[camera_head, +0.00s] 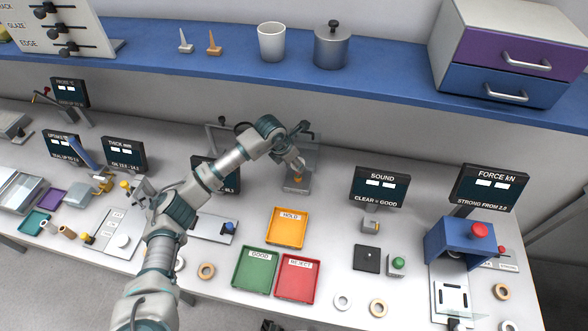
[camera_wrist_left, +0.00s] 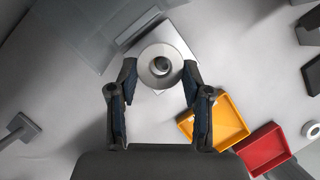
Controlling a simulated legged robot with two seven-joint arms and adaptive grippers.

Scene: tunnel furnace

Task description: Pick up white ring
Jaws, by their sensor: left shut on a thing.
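My left gripper (camera_head: 297,165) is reached over the bench, above a small stand behind the yellow HOLD tray. In the left wrist view its two fingers (camera_wrist_left: 159,82) are closed in on either side of a pale grey-white ring (camera_wrist_left: 147,72). A round post end shows in the ring's hole; I cannot tell if the ring is still on it. In the head view the gripped ring is mostly hidden, and a small orange-tan part shows below the fingers. Another white ring (camera_head: 342,301) lies flat right of the red tray; it also shows in the left wrist view (camera_wrist_left: 311,130). My right gripper is not in view.
The yellow HOLD tray (camera_head: 287,241), green GOOD tray (camera_head: 238,285) and red REJECT tray (camera_head: 283,292) look empty. A blue shelf (camera_head: 400,75) overhangs the back. A blue press (camera_head: 460,243) stands at right.

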